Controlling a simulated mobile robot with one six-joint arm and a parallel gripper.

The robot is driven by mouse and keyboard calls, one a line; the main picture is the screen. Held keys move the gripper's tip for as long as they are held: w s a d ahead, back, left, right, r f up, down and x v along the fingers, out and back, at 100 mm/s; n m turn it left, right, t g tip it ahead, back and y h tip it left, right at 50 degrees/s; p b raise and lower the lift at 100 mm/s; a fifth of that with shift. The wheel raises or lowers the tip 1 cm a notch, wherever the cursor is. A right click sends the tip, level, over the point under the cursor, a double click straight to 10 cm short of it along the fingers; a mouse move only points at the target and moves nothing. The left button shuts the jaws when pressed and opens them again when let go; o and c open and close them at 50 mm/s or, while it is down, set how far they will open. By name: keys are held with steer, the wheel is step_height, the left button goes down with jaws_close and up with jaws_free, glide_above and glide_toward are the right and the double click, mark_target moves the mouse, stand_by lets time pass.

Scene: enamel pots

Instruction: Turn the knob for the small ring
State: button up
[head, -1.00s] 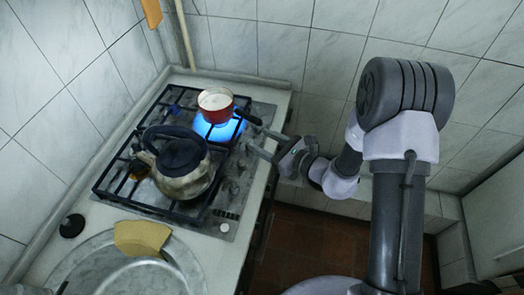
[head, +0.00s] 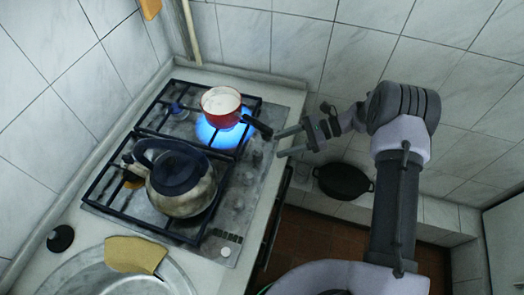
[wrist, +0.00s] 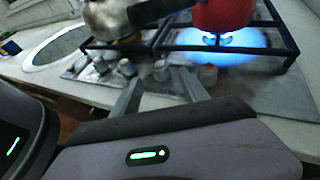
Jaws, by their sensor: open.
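The gas hob (head: 205,215) has a row of knobs (head: 228,200) along its right edge, small and dim in the head view. A red pot (head: 221,104) with pale contents sits over a burner with a blue flame (head: 222,134). A small unlit burner (head: 177,110) shows at the back left. Which knob serves which ring I cannot tell. My gripper (head: 279,144) is open and empty, at the counter's right edge, apart from the knobs; its fingers (wrist: 160,90) point toward them.
A steel kettle (head: 182,190) stands on the front of the black grate. The red pot's dark handle (head: 257,127) reaches toward my gripper. A sink (head: 150,285) with a yellow cloth (head: 135,254) is in front. A black pan (head: 343,181) is beyond the counter, to the right.

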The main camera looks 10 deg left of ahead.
mark_target(261, 151)
steer(key=x, duration=0.7)
steer(key=shift+a+b, duration=0.15)
steer(key=shift+b, duration=0.25)
